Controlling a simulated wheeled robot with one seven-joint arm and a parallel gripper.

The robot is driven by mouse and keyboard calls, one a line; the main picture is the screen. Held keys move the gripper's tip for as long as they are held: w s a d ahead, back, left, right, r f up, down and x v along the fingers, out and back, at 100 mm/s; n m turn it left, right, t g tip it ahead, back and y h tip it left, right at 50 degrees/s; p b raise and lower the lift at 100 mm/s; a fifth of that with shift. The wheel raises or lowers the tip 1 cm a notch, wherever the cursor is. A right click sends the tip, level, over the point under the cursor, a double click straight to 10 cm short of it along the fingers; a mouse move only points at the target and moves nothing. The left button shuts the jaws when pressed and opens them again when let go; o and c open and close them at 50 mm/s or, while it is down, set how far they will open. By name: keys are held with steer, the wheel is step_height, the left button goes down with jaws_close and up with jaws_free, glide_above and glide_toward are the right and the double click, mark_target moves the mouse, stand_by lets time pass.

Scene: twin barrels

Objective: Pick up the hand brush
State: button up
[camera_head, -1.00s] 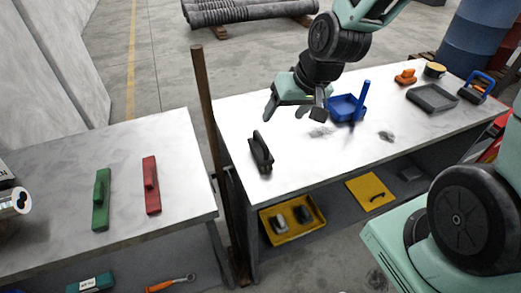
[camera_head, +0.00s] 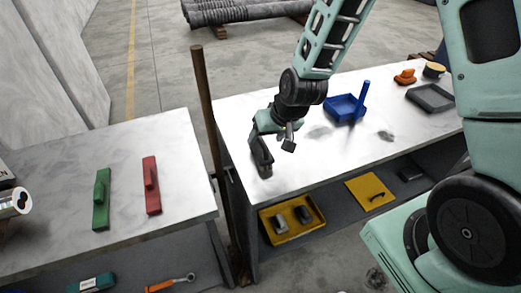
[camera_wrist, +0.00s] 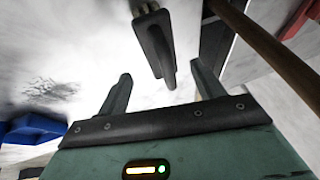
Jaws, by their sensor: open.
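A black block-like tool with a raised handle, which I take for the hand brush (camera_head: 264,168), lies near the left end of the right-hand white table. My gripper (camera_head: 272,139) is over it and partly hides it in the head view. In the wrist view the dark tool (camera_wrist: 154,36) is just beyond the open fingers of my gripper (camera_wrist: 162,84), in line with the gap between them. The fingers are empty. I cannot tell from these views how high they are above the tool.
A rusty post (camera_head: 206,120) stands close by, in the gap between the tables. A blue dustpan-like tray (camera_head: 344,108) lies to the right. The left table holds green (camera_head: 101,202) and red (camera_head: 151,188) tools. A yellow tray (camera_head: 272,229) sits on the lower shelf.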

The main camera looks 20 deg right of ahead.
steer(key=shift+p+x, duration=0.4)
steer(key=shift+x, duration=1.75)
steer(key=shift+a, duration=0.1)
steer(key=shift+r, duration=0.1)
steer(key=shift+c, duration=0.2)
steer(key=c, duration=1.1)
step_height(320, 180, up, 10)
steer(key=shift+b, duration=0.45)
